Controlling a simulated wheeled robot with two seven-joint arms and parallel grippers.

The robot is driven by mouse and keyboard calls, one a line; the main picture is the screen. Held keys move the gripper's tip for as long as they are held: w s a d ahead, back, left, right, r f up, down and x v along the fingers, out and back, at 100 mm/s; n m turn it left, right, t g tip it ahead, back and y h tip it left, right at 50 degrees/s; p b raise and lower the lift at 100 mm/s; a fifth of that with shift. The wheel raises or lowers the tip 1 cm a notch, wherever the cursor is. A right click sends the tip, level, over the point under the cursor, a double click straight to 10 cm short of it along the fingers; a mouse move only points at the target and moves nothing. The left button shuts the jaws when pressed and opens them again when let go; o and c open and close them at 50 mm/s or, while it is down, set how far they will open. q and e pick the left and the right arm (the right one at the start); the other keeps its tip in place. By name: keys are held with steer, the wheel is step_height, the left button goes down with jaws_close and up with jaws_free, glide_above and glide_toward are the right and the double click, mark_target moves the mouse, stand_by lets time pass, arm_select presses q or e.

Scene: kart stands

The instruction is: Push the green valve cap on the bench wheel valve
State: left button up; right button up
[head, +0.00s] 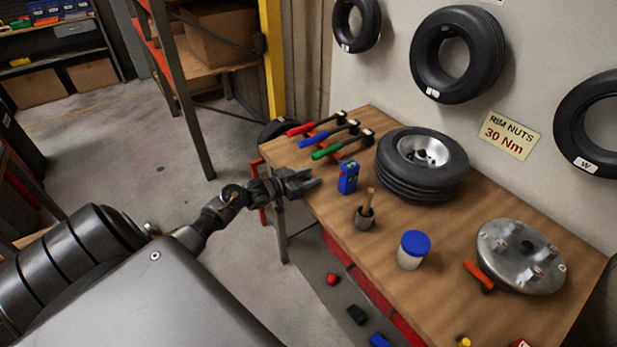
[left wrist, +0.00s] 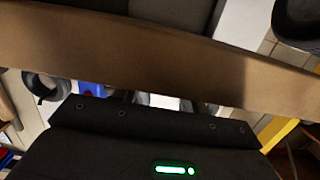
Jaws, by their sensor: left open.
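The bench wheel (head: 422,165), a black tyre on a silver rim, lies flat on the wooden bench near the wall. I cannot make out a green valve cap on it; small dark details show at the rim's middle. My left gripper (head: 312,181) is open and empty at the bench's left edge, left of the blue device and apart from the wheel. In the left wrist view, the brown bench edge (left wrist: 150,60) crosses the picture close to the gripper, and the fingers are mostly hidden. My right gripper is not in view.
Red, blue and green-handled tools (head: 330,136) lie behind the gripper. A blue device (head: 348,177), a brush pot (head: 365,217), a blue-lidded jar (head: 412,250) and a metal disc (head: 520,256) stand on the bench (head: 440,225). Small items lie on the floor mat below.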

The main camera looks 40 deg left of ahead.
arm_select(q)
steer(key=shift+c, duration=1)
jaws_close()
